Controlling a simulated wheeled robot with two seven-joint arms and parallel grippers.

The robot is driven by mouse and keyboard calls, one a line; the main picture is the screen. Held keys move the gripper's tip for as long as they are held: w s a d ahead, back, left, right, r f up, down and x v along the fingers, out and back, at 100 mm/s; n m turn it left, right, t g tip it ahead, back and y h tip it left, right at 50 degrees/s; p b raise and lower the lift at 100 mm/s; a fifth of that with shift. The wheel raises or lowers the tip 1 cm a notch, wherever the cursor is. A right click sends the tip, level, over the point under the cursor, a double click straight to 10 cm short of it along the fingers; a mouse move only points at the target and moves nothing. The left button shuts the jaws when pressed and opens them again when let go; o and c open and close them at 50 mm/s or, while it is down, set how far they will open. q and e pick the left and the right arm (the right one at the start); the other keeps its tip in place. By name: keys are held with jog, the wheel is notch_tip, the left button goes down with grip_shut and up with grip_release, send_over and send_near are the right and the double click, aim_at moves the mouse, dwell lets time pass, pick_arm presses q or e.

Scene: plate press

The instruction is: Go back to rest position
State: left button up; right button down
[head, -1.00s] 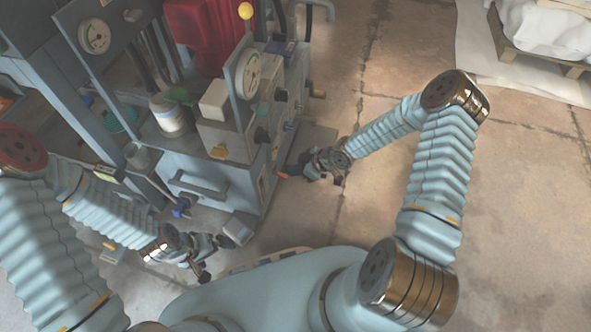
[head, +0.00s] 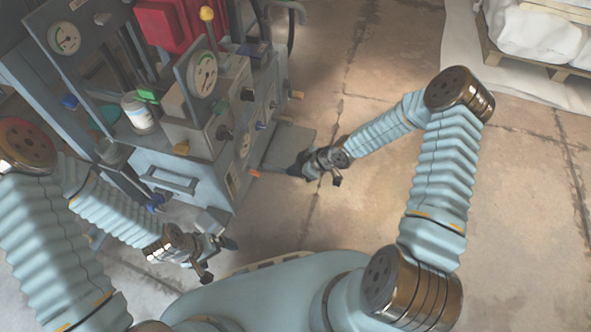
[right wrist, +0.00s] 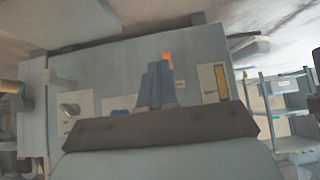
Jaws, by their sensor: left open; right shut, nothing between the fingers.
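My left gripper (head: 219,260) is open and empty in the lower left of the head view, in front of the press's near side. My right gripper (head: 305,168) is shut with nothing between its fingers, off the right side of the press (head: 205,185). In the right wrist view its blue-grey fingers (right wrist: 155,85) are together, and a grey panel fills much of the background. The press carries round gauges, a red block (head: 170,22) and a yellow-knobbed lever (head: 207,14).
A white pot (head: 138,112) stands on the press ledge. Black knobs and an orange-tipped handle (head: 256,173) stick out from its right side. A pallet (head: 515,55) with white sacks stands at the back right. The floor (head: 355,225) between is clear.

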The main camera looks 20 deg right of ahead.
dwell(0.3)
jog(key=s+a+r+m+g+h+p, duration=0.1)
jog(key=s+r+m+p, duration=0.1)
jog(key=s, duration=0.4)
jog(key=s+a+r+m+g+h+p, duration=0.1)
jog(key=s+r+m+p, duration=0.2)
jog(key=s+m, duration=0.3)
jog(key=s+a+r+m+g+h+p, duration=0.1)
jog(key=s+m+p, duration=0.3)
jog(key=s, duration=0.4)
jog(key=shift+a+r+m+g, duration=0.4)
jog(key=shift+r+m, duration=0.2)
jog(key=shift+r, duration=0.2)
jog(key=shift+w, duration=0.1)
